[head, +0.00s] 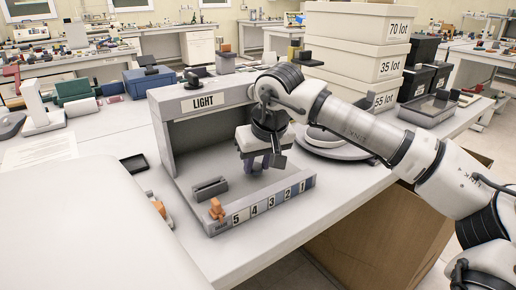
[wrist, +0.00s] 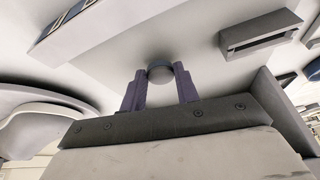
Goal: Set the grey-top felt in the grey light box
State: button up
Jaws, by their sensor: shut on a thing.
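The grey light box (head: 163,120), marked LIGHT, stands open-fronted on the white table in the head view. My gripper (head: 267,163) points down inside its open space, behind the numbered grey scale at the front. In the wrist view my gripper (wrist: 160,88) has its two purple fingers shut on a small round grey-topped piece (wrist: 160,70), which looks like the grey-top felt. Its lower part is hidden, and I cannot tell whether it touches the floor of the box. In the head view the piece is hidden by my gripper.
A dark grey slotted block (head: 210,188) lies on the box floor left of my gripper; it also shows in the wrist view (wrist: 260,35). A small orange figure (head: 216,210) sits by the numbered strip (head: 262,205). A round white device (head: 335,142) stands right of the box.

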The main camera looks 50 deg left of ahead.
jog(key=shift+f+b, duration=0.4)
jog(key=shift+f, duration=0.3)
jog(key=o, duration=1)
jog(key=shift+r, duration=0.15)
jog(key=v, duration=1.3)
jog(key=shift+d+r, duration=0.1)
jog(key=shift+r, duration=0.25)
